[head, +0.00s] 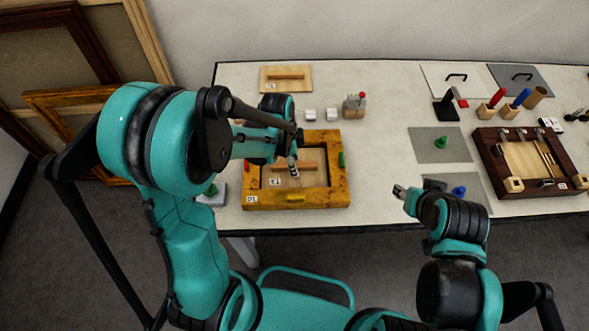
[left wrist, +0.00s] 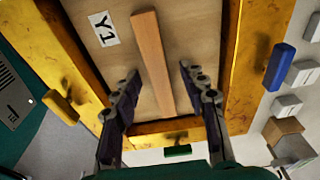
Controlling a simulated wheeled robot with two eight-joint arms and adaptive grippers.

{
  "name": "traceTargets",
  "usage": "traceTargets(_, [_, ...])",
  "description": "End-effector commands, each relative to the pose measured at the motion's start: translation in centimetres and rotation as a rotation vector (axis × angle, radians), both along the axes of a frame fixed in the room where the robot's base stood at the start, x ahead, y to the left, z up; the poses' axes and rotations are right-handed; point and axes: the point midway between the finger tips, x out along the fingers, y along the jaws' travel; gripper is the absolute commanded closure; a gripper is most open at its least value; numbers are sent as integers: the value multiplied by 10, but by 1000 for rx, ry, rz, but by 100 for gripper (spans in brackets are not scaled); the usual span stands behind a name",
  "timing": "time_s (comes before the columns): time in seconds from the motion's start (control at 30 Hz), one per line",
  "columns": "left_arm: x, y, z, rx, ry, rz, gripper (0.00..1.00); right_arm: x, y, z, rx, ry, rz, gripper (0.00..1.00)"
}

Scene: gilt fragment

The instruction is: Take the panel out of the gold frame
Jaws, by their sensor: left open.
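The gold frame (head: 330,197), tagged D1, lies flat near the table's front edge. The panel (head: 313,158), tagged Y1, lies inside it with a raised wooden bar (left wrist: 150,50) across its middle. Coloured tabs sit on the frame: yellow (head: 296,197), green (head: 340,159), red (head: 246,167) and blue (left wrist: 279,67). In the wrist view the visible tabs lie clear of the panel. My left gripper (head: 293,167) is open over the panel, its fingers on either side of the bar (left wrist: 158,74); contact is unclear. My right gripper (head: 399,191) hangs near the front edge, its jaws too small to judge.
A flat board with a bar (head: 285,75) lies behind the frame. White blocks (head: 310,114) and a wooden holder (head: 354,107) stand behind right. A grey mat (head: 425,147) and a dark tray (head: 493,172) lie at right. The table between frame and mats is clear.

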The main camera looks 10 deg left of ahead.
Motion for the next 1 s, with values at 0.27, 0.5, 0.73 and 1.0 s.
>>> traceTargets(0.27, [0,0,0,0,0,0,78,0,0,1,0,0,0,60])
traceTargets(0.5, [0,0,1,0,0,0,100,0,0,1,0,0,0,60])
traceTargets(0.73, [0,0,2,0,-1,0,100,0,0,1,0,0,0,60])
traceTargets(1.0, [0,0,32,0,-1,0,100,0,0,14,0,0,0,60])
